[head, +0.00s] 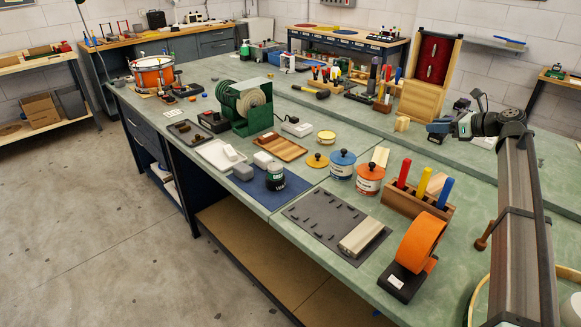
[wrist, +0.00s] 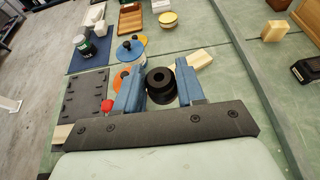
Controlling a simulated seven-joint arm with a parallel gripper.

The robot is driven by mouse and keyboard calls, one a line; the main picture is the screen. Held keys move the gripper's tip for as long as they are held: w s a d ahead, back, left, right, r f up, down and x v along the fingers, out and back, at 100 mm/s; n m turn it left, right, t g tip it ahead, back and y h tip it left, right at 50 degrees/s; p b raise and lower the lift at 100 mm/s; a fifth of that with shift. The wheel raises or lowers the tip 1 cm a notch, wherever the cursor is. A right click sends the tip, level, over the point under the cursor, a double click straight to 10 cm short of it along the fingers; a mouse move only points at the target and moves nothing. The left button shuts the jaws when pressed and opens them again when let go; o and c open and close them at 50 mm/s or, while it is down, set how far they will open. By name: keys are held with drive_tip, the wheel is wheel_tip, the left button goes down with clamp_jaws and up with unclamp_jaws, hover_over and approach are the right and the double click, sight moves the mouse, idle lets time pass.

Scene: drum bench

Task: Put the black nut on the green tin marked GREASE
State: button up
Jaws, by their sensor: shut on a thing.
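My gripper (head: 440,128) hangs above the right part of the bench in the head view. In the wrist view its blue fingers (wrist: 160,86) are shut on the black nut (wrist: 161,80), a thick ring with a hole. I cannot make out the nut in the head view. The green tin (head: 275,180), dark with a pale label, stands upright on a blue mat, well to the left of my gripper. It also shows in the wrist view (wrist: 86,47), at the upper left. Its lettering is too small to read.
A blue tin (head: 342,167) and an orange tin (head: 369,184) stand between my gripper and the green tin. A wooden rack (head: 408,205) with coloured sticks and an orange tape roll (head: 419,242) are nearer.

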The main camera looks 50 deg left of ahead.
drive_tip(key=s+a+g, duration=0.1)
drive_tip(key=s+a, duration=0.4)
drive_tip(key=a, duration=0.2)
drive_tip(key=s+a+n+g, duration=0.1)
drive_tip(key=s+a, duration=0.3)
drive_tip(key=a, duration=0.3)
drive_tip(key=s+a+n, duration=0.1)
drive_tip(key=s+a, duration=0.4)
drive_tip(key=a, duration=0.2)
drive_tip(key=shift+s+a+g, duration=0.3)
drive_tip(key=shift+a+g, duration=0.05)
drive_tip(key=shift+g, duration=0.05)
drive_tip(key=shift+c, duration=0.6)
drive_tip(key=n, duration=0.1)
hover_over(278, 167)
drive_tip(key=shift+f, duration=2.65)
drive_tip(key=shift+g, duration=0.3)
drive_tip(key=shift+s+a+f, duration=0.1)
drive_tip(key=shift+a+f, duration=0.05)
drive_tip(key=shift+f, duration=4.65)
drive_tip(key=shift+f, duration=0.15)
drive_tip(key=o, duration=1.1)
drive_tip(key=shift+d+r, duration=0.25)
drive_tip(key=v, duration=1.1)
drive_tip(key=shift+d+r, duration=0.15)
drive_tip(key=shift+r, duration=0.05)
